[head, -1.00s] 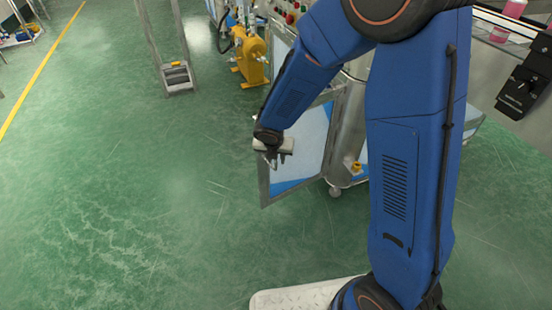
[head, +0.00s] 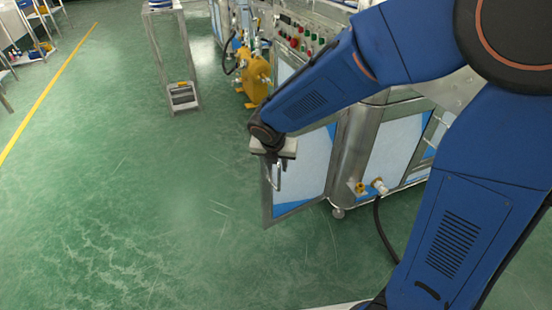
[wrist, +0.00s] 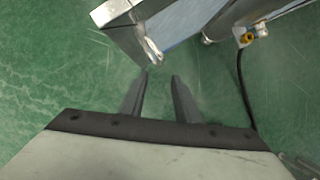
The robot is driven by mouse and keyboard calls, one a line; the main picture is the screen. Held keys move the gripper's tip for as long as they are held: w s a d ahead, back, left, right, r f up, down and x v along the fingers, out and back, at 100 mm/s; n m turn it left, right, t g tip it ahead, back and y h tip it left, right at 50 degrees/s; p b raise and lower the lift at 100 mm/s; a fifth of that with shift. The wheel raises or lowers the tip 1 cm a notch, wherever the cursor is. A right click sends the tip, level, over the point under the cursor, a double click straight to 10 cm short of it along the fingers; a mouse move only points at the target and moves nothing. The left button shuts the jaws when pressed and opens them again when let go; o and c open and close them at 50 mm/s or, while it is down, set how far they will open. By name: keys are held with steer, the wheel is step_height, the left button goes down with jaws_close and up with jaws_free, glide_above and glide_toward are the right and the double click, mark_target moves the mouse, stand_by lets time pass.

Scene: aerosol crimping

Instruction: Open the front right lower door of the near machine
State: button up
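The near machine's lower door (head: 305,170) is a metal frame with a pale and blue panel. It stands swung outward, away from the machine's cabinet (head: 352,150). Its handle (head: 278,177) is on the free edge, just below my gripper (head: 275,163). In the wrist view, the door's frame (wrist: 122,22) and handle (wrist: 153,51) are just beyond my fingertips (wrist: 160,77). The fingers are apart with green floor showing between them, and the handle is near the left fingertip. Whether they touch is unclear. My arm hides part of the machine.
A yellow motor-like unit (head: 254,80) and a metal stand (head: 183,95) are behind the door. A brass fitting (head: 358,187) and black hose (head: 383,232) are by the machine's lower edge. Green floor (head: 150,220) is clear to the left.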

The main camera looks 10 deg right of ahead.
steer(key=v, duration=0.4)
steer(key=shift+s+r, duration=0.1)
steer(key=shift+r, duration=0.2)
steer(key=s+d+r+m, duration=0.4)
steer(key=s+d+m, duration=0.1)
steer(key=d+m, duration=0.25)
steer(key=s+d+r+m, duration=0.4)
steer(key=s+d+m, duration=0.1)
steer(key=d+m, duration=0.25)
steer(key=s+d+m, duration=0.3)
steer(key=s+m, duration=0.4)
steer(key=m, duration=0.1)
steer(key=s+d+r+m+y, duration=0.1)
steer(key=s+d+m, duration=0.2)
steer(key=s+m, duration=0.4)
steer(key=m, duration=0.2)
steer(key=shift+s+r+m, duration=0.15)
steer(key=shift+s+m, duration=0.15)
steer(key=shift+s, duration=0.05)
steer(key=shift+d, duration=0.1)
